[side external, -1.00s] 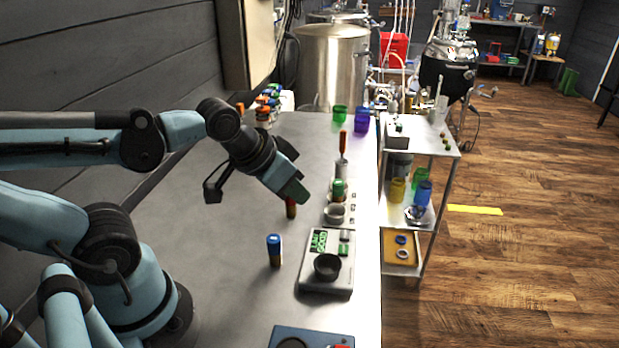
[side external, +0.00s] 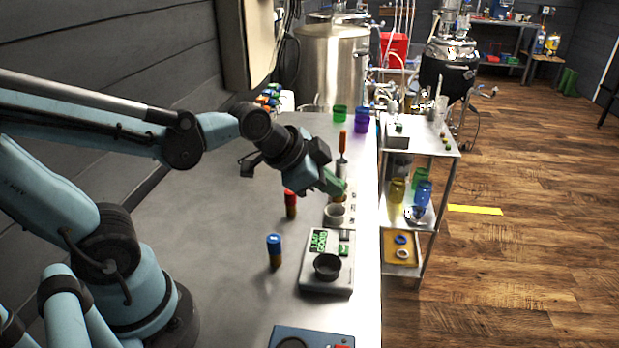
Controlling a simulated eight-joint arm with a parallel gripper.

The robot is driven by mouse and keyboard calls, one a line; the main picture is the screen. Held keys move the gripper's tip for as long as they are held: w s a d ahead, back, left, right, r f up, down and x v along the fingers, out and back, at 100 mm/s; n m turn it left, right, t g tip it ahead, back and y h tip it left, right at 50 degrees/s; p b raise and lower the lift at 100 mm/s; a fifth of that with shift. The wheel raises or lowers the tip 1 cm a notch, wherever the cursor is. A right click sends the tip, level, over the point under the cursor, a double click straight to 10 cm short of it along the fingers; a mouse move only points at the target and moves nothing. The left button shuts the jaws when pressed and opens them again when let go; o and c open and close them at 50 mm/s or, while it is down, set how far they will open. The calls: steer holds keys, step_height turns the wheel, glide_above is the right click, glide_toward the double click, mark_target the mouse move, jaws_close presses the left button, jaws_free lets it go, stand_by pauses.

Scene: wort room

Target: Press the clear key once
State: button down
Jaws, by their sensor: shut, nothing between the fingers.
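A grey keypad device (side external: 315,285) with a green panel (side external: 319,241), small green keys (side external: 344,236) and a black cup (side external: 327,267) stands near the bench's right edge. A second pale device (side external: 349,212) with a grey cup (side external: 336,214) and small dark keys stands behind it. Key labels are too small to read, so I cannot tell which is the clear key. My gripper (side external: 336,187), with green fingers, is shut and empty. It is over the second device's far end, hiding part of it. I cannot tell whether it touches anything.
A red-capped vial (side external: 290,204) and a blue-capped vial (side external: 274,251) stand upright left of the devices. An orange-handled tool (side external: 342,142) stands behind my gripper. A blue box (side external: 305,338) lies at the front.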

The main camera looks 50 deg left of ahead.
mark_target(342, 236)
steer(key=w+m, duration=0.1)
steer(key=m, duration=0.1)
steer(key=w+d+m, duration=0.1)
steer(key=w+m, duration=0.1)
steer(key=shift+w+f+t, duration=0.1)
steer(key=shift+f+t, duration=0.1)
steer(key=shift+t, duration=0.1)
steer(key=shift+f, duration=0.15)
steer(key=shift+f, duration=4.25)
steer(key=shift+f, duration=0.15)
steer(key=shift+f, duration=0.3)
steer(key=shift+r, duration=0.1)
steer(key=shift+r, duration=0.35)
